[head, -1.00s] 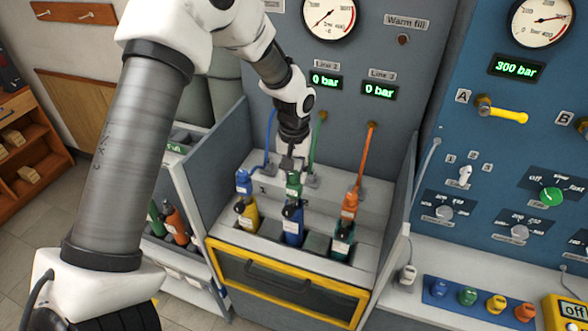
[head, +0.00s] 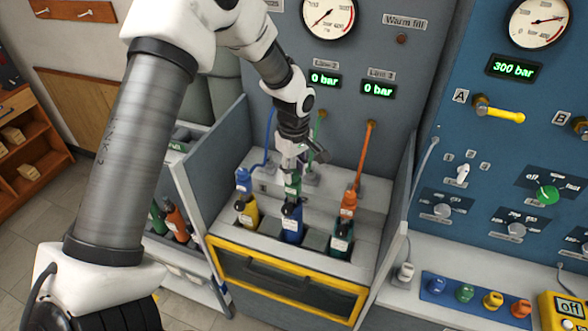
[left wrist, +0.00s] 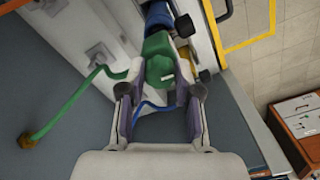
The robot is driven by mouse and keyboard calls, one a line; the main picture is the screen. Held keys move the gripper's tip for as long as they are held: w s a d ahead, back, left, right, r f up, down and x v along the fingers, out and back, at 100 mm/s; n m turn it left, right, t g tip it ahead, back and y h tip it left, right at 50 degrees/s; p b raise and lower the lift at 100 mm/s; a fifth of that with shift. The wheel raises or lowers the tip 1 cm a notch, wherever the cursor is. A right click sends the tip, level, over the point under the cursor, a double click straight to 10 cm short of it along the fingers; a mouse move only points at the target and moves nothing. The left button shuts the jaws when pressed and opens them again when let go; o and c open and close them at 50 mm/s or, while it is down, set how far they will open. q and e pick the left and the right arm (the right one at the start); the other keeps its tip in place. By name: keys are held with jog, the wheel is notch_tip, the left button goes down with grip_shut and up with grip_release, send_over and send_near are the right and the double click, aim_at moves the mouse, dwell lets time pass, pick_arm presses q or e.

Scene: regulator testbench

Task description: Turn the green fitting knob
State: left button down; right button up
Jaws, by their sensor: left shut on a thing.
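The green fitting (head: 293,184) sits on top of the blue bottle (head: 292,222), in the middle slot of the bench. My left gripper (head: 291,170) comes down on the fitting from above. In the left wrist view, the green fitting (left wrist: 158,62) lies between the two fingers of the left gripper (left wrist: 160,72), which is shut on it. A green hose runs from the fitting to the wall. The gripper partly hides the fitting in the head view. My right gripper is not in view.
A yellow bottle with a blue fitting (head: 244,182) stands close on the left. A dark green bottle with an orange fitting (head: 348,203) stands on the right. Side panels (head: 215,165) flank the bay. A yellow-framed drawer (head: 285,282) is below.

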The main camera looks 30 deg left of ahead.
aim_at(294, 171)
pick_arm(q)
jog(key=shift+f+n, duration=0.1)
jog(key=shift+n, duration=0.5)
jog(key=c, duration=0.8)
grip_release()
jog(key=shift+w+a+f, duration=0.1)
jog(key=shift+w+a, duration=0.05)
notch_tip(294, 171, up, 12)
